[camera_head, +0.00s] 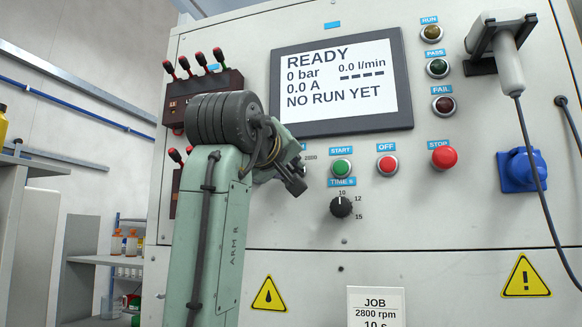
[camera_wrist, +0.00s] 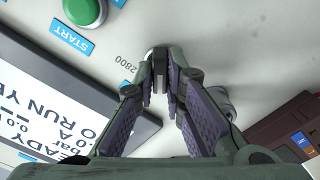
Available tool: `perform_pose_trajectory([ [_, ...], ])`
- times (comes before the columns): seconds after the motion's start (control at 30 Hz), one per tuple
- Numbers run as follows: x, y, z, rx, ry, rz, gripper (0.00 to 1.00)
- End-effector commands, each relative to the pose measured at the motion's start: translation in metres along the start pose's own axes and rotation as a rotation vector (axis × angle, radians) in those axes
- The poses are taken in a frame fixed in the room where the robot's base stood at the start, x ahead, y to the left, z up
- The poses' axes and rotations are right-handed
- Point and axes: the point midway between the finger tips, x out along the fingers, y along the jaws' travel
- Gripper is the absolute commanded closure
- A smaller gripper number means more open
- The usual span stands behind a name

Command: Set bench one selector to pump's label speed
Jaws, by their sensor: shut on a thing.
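My gripper (camera_head: 290,176) is at the bench panel (camera_head: 420,215), left of the green START button. The wrist view shows its fingertips (camera_wrist: 170,78) close together on a small dark selector knob (camera_wrist: 158,68), beside the printed 2800 mark (camera_wrist: 130,62). The gripper hides most of the knob and any other marks, so I cannot tell exactly where the pointer stands. The JOB card (camera_head: 376,305) reads 2800 rpm and 10 s. The screen (camera_head: 336,82) reads READY, 0 bar, NO RUN YET.
The START button (camera_head: 342,168), OFF button (camera_head: 387,165) and red STOP button (camera_head: 444,157) sit right of my gripper. The TIME knob (camera_head: 341,206) is below START. A lever block (camera_head: 200,95) is at upper left. A cable (camera_head: 530,140) hangs at right.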

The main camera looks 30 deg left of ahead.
Motion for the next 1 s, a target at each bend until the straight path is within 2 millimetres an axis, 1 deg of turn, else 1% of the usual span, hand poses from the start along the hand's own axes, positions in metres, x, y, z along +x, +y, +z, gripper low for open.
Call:
perform_pose_trajectory([
  [0.27,0.0002,0.0008,0.0003,0.227,-0.001,0.002,1.0],
  [1.0,-0.0003,0.0019,0.0007,0.932,0.001,-0.001,1.0],
])
